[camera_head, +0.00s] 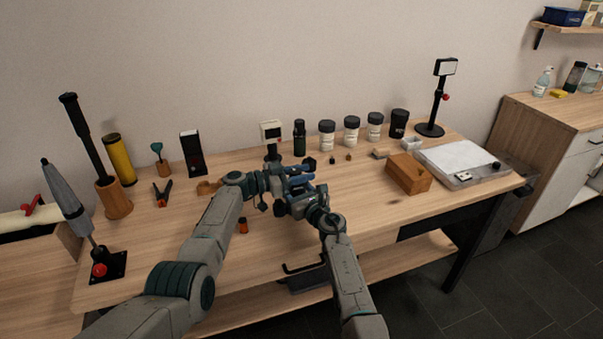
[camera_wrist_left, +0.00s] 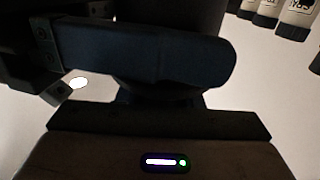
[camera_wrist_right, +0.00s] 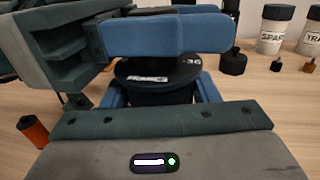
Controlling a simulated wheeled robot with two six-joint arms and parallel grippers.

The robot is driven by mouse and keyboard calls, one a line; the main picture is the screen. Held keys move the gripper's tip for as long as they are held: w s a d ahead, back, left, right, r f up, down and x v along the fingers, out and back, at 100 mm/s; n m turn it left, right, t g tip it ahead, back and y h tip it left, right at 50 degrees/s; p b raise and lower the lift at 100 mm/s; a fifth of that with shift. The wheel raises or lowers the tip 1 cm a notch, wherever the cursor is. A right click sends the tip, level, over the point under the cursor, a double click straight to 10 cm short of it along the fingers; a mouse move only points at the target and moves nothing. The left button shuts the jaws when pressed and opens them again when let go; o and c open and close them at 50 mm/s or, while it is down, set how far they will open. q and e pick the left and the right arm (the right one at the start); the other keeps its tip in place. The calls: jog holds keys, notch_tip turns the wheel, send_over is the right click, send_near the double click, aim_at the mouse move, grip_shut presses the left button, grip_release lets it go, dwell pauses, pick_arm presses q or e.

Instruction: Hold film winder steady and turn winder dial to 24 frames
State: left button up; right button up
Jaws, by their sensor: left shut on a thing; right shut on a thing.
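The film winder is a black device between my two grippers, mostly hidden by them in the head view. Its round black winder dial (camera_wrist_right: 150,72) shows in the right wrist view, with a white label and the number 36 near its right side. My right gripper (camera_wrist_right: 160,65) is shut on the dial, one blue finger on the far side and one on the near side. My left gripper (camera_head: 298,179) is shut on the winder body. The left wrist view is very dark, with one blue finger across it, and shows little of the winder. The number 24 is not readable.
An orange canister (camera_head: 243,226) stands on the table near my left arm. Labelled jars (camera_head: 327,136) and a dark bottle (camera_head: 300,138) line the back. A wooden block (camera_head: 408,173) and a light box (camera_head: 462,163) are at right. The front right tabletop is clear.

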pick_arm(q)
jog(key=shift+s+m+g, duration=0.15)
jog(key=shift+m+g, duration=0.35)
jog(key=shift+g, duration=0.1)
jog(key=o, duration=1)
jog(key=shift+a, duration=0.15)
jog(key=v, duration=1.2)
jog(key=shift+f, duration=0.25)
